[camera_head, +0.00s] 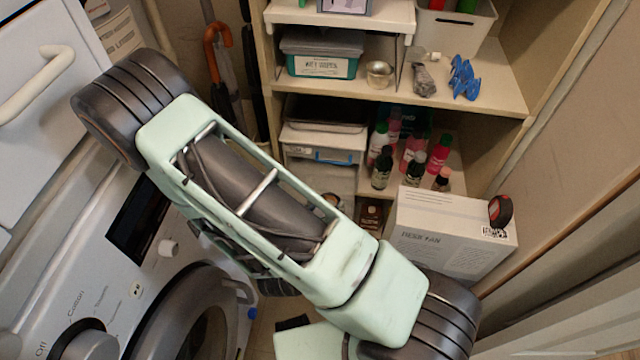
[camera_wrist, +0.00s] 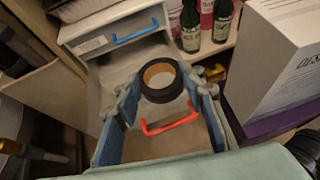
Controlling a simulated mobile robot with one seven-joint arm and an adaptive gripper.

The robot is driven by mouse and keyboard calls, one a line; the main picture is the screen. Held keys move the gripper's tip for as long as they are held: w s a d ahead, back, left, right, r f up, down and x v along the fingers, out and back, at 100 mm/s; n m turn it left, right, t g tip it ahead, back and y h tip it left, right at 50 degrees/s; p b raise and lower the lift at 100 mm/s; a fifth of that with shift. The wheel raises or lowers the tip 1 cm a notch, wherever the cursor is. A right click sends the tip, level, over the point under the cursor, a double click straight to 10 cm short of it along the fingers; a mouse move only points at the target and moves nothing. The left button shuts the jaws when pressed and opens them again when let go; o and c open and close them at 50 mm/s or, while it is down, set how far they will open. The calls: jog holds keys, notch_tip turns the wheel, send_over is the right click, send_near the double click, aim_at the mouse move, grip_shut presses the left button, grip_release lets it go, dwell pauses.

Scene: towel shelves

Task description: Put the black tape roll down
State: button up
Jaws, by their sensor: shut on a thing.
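The black tape roll (camera_wrist: 160,92), a dark ring with an orange-brown inside, sits between the fingertips of my gripper (camera_wrist: 166,84) in the wrist view. My gripper is shut on it, with one blue-grey finger on either side, and holds it in front of the storage boxes on the shelf. In the head view my pale green arm covers most of the gripper area, and I cannot clearly make out the held roll there.
A white desk fan box (camera_head: 452,232) stands at the right with a small black-and-red object (camera_head: 501,210) on it. Several bottles (camera_head: 412,150) stand on the shelf behind. A box with a blue handle (camera_head: 325,140) is left of them. A washing machine (camera_head: 130,270) fills the left.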

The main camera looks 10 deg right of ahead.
jog(key=shift+a+f, duration=0.3)
jog(key=shift+a, duration=0.1)
jog(key=shift+w+a+f+b, duration=0.1)
jog(key=shift+w+f+b, duration=0.15)
jog(key=shift+b, duration=0.3)
jog(key=w+f+b, duration=0.2)
jog(key=w+b, duration=0.2)
jog(key=b, duration=0.5)
send_over(316, 192)
jog(key=s, duration=0.3)
jog(key=f, duration=0.6)
jog(key=shift+a+f, duration=0.25)
jog(key=shift+a, duration=0.05)
jog(key=shift+w+f, duration=0.2)
jog(key=shift+f, duration=0.05)
jog(key=shift+w+f+b, duration=0.15)
jog(key=shift+f+b, duration=0.2)
jog(key=shift+f, duration=0.5)
jog(key=shift+w+f+b, duration=0.1)
jog(key=shift+f+b, duration=0.25)
jog(key=shift+f, duration=0.5)
jog(key=shift+f, duration=0.1)
